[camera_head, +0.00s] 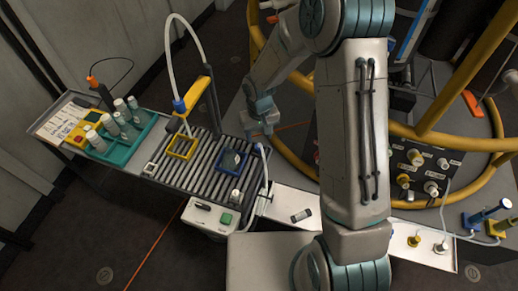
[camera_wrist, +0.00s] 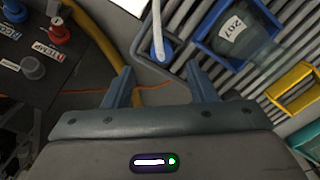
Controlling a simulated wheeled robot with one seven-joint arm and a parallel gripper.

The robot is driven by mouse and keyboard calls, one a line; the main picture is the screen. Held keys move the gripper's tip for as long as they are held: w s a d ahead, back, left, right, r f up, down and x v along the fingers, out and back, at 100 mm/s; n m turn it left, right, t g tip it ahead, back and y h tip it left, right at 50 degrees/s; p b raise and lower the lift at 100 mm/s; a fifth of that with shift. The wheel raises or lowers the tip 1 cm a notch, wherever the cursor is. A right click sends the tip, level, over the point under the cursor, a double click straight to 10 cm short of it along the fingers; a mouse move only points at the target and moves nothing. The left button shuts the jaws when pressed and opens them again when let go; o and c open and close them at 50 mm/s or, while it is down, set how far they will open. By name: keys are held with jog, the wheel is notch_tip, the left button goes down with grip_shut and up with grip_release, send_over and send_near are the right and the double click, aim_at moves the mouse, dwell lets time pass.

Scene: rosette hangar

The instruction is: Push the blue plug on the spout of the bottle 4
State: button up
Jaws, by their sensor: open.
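My gripper (camera_head: 262,122) hangs open and empty beside the right end of the roller table. In the wrist view its two fingers (camera_wrist: 159,75) stand apart with nothing between them. A blue end piece (camera_wrist: 162,52) on a white tube lies just beyond the fingertips in the wrist view; it looks like the blue piece (camera_head: 258,148) by the table's right edge in the head view. A clear bottle (camera_wrist: 262,50) with a label reading 207 is in the blue square frame (camera_wrist: 208,45). I cannot read a number 4 on any bottle or make out its spout.
A teal rack (camera_head: 122,152) with several capped bottles stands at the left. A yellow post (camera_head: 197,92) carries a white hose with a blue nozzle (camera_head: 179,106). A yellow frame (camera_head: 182,155) sits on the rollers. Yellow rails (camera_head: 275,140) and a dark connector panel (camera_head: 415,165) are at the right.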

aim_at(259, 147)
jog(key=f, duration=0.4)
jog(key=shift+s+f, duration=0.3)
jog(key=shift+f, duration=0.05)
jog(key=c, duration=1)
